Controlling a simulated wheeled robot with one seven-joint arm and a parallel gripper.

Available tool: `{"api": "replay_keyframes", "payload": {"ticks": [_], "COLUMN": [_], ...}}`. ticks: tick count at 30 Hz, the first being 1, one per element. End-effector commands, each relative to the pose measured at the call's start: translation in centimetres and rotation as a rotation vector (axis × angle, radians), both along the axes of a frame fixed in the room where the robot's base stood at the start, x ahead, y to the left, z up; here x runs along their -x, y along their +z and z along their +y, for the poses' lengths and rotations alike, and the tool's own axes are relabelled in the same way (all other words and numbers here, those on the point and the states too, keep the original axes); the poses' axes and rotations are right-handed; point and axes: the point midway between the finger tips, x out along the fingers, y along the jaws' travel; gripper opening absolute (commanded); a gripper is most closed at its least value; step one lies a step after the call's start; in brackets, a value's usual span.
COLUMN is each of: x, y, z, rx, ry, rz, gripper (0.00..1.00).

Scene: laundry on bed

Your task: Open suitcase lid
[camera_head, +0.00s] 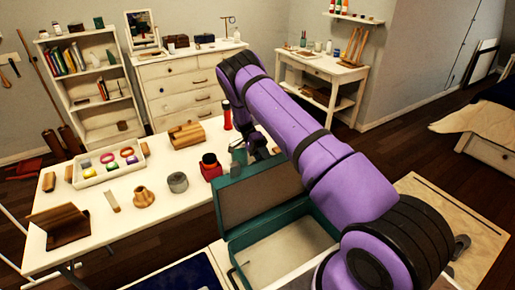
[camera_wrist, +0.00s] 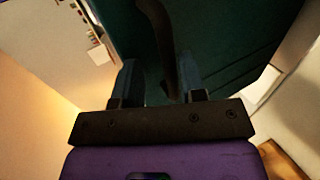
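The teal suitcase (camera_head: 268,233) lies on a surface at the front in the head view, with its pale inside showing. Its lid (camera_head: 250,198) stands raised, brown inside face toward the camera; my purple arm hides its right part. My gripper (camera_head: 240,157) is behind the lid's top edge, partly hidden by the arm. In the wrist view, the two fingers of my gripper (camera_wrist: 158,82) are apart. A dark curved handle (camera_wrist: 158,35) passes between them, closer to the right finger, in front of the dark teal suitcase face (camera_wrist: 225,45).
A white table (camera_head: 110,230) left of the suitcase holds a sorting tray (camera_head: 82,170), a wooden box (camera_head: 187,135), a red-and-black jar (camera_head: 210,167), a grey tin (camera_head: 178,182) and a wooden vase (camera_head: 143,197). A bed (camera_head: 490,125) is at the far right.

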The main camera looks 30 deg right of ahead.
Motion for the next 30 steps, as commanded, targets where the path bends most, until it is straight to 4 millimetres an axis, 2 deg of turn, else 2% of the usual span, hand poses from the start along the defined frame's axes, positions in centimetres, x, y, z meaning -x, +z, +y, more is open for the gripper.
{"api": "replay_keyframes", "payload": {"ticks": [9, 15, 21, 29, 30], "x": [-5.3, -7.4, -8.3, -8.4, -8.4], "y": [2.4, 3.4, 3.9, 4.0, 3.9], "z": [0.1, 0.3, 0.3, 0.3, 0.3], "rx": [0.0, -0.001, -0.001, -0.001, -0.001], "ry": [0.0, 0.0, 0.0, 0.0, 0.0], "rz": [-0.003, -0.002, 0.0, 0.0, 0.0], "gripper": [0.38, 0.38, 0.38, 0.38, 0.36]}}
